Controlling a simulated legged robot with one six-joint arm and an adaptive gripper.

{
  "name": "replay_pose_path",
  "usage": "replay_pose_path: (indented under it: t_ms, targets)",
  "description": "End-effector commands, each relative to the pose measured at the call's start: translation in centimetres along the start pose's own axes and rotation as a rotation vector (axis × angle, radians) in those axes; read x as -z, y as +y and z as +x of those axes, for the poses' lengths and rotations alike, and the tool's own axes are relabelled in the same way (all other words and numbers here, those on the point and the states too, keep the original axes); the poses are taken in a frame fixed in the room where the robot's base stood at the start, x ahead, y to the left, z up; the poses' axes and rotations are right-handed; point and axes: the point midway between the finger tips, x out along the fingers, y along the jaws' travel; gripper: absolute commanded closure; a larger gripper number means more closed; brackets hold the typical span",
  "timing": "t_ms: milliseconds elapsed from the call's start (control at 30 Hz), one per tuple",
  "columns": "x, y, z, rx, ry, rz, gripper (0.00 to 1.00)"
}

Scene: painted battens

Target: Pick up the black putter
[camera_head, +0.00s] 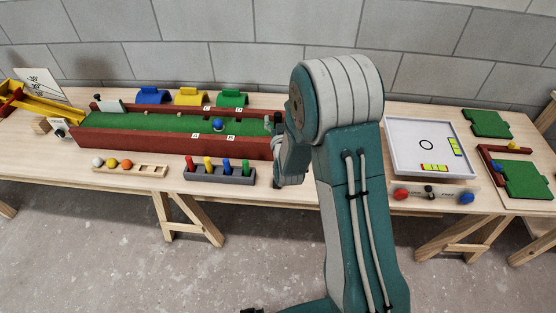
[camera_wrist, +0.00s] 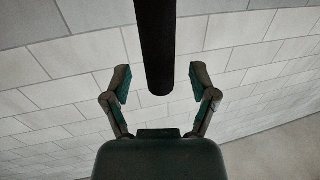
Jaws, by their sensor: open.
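A thick black rod (camera_wrist: 155,40), which looks like the putter's grip, comes down from the top of the wrist view. Its rounded end lies between the two fingers of my gripper (camera_wrist: 158,76). The fingers are spread, with a visible gap on each side of the rod. In the head view my gripper is largely hidden by my own teal arm, near the right end of the red-walled green lane (camera_head: 165,141). I cannot clearly make out the putter or its head there.
A grey rack (camera_head: 218,175) with coloured pegs and a wooden ball holder (camera_head: 130,170) stand along the table's front. Blue, yellow and green arches (camera_head: 233,99) stand behind the lane. A white tray (camera_head: 396,143) lies right of my arm. A block wall closes the back.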

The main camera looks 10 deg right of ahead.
Motion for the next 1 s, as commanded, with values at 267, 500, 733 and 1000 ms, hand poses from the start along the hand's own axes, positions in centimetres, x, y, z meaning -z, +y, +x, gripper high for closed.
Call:
replay_pose_path:
  t_ms: [267, 500, 733, 1000]
  targets:
    - [0.03, 0.02, 0.84, 0.0, 0.0, 0.0, 0.25]
    - [0.03, 0.03, 0.82, 0.0, 0.0, 0.0, 1.0]
    - [0.11, 0.02, 0.84, 0.0, 0.003, 0.0, 1.0]
    - [0.74, 0.02, 0.84, 0.0, 0.003, 0.0, 1.0]
